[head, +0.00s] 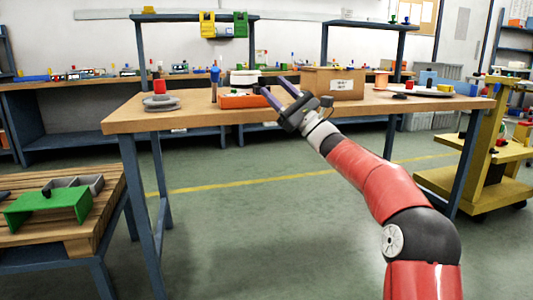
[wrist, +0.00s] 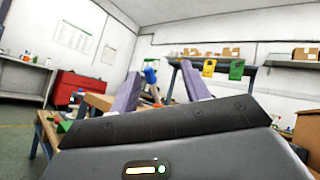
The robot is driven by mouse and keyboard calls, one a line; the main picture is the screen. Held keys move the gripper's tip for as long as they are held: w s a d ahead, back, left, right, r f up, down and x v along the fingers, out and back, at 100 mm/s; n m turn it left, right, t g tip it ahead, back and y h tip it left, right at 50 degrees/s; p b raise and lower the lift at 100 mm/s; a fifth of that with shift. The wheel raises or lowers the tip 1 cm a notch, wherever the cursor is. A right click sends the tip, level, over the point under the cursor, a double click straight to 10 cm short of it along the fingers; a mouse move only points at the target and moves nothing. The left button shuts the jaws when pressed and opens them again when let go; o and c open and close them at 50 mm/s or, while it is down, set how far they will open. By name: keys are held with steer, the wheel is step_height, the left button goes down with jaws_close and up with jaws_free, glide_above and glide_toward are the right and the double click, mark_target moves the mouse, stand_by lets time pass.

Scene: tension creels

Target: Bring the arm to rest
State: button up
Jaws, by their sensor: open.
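My gripper (head: 277,95) is at the end of my red arm in the head view, stretched forward over the near edge of the wooden workbench (head: 180,118). Its two fingers are spread apart with nothing visible between them. In the wrist view the purple-grey fingers of my gripper (wrist: 160,90) point up and away, with a clear gap between them. In the head view the fingers overlap the view of an orange tray (head: 238,101) on the bench; I cannot tell whether they touch it.
A cardboard box (head: 333,82) stands on the bench right of my gripper. A yellow cart (head: 490,165) is at right, a slatted table (head: 90,225) at left. The floor between is clear.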

steer(key=s+a+f+n+g+h, duration=0.5)
steer(key=s+a+f+n+g, duration=0.1)
steer(key=s+a, duration=0.4)
steer(key=s+f+n+h, duration=0.4)
steer(key=s+f+h, duration=0.2)
steer(key=s+f, duration=0.35)
steer(key=s+d+f+n+h, duration=0.3)
steer(key=s+d+f+h, duration=0.3)
steer(key=s+d+f, duration=0.45)
steer(key=s+d+f+n+h, duration=0.4)
steer(key=s+d+f+h, duration=0.25)
steer(key=s+d, duration=0.6)
step_height(320, 180, up, 13)
steer(key=s+a+p, duration=0.1)
steer(key=p, duration=1.2)
steer(key=shift+s+f, duration=0.2)
steer(key=shift+s, duration=0.1)
